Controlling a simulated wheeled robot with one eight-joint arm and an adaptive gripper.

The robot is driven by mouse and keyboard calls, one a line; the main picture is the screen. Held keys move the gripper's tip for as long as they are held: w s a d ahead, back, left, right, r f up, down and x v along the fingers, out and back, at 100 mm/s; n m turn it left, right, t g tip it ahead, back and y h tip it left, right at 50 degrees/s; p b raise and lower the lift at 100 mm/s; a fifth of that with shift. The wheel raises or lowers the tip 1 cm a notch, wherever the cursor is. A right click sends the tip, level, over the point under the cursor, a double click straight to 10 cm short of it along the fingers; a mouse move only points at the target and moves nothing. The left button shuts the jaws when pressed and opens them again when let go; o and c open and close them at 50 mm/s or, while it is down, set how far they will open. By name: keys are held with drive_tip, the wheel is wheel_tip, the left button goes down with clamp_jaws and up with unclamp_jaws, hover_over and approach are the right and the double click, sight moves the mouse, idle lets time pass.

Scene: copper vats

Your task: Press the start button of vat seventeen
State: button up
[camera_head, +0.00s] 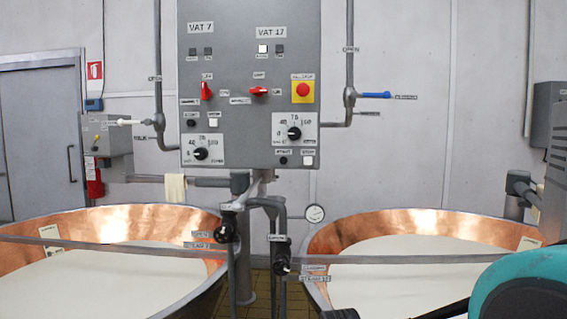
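The grey control panel (235,66) stands upright in the middle, above and between the two vats. Its right half carries the VAT 17 label (271,32). Low on that half, below the dial (294,133), sit a small black button (283,160) and a white button (308,160). Their labels are too small to read surely, so I cannot tell which is start. A teal joint of my arm fills the lower right corner. Dark parts, possibly of my gripper, show at the bottom edge, well below the panel. Its fingertips cannot be made out.
A red emergency button on yellow (303,90) and a red switch (258,91) sit above the dial. Copper vats (112,221) and (400,222) hold pale liquid. A rail (400,259), pipes and valves (281,254) stand before the panel. A blue-handled valve (375,95) is at right.

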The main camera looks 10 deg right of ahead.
clamp_jaws()
idle(0.3)
drive_tip(key=shift+w, duration=0.1)
idle(0.7)
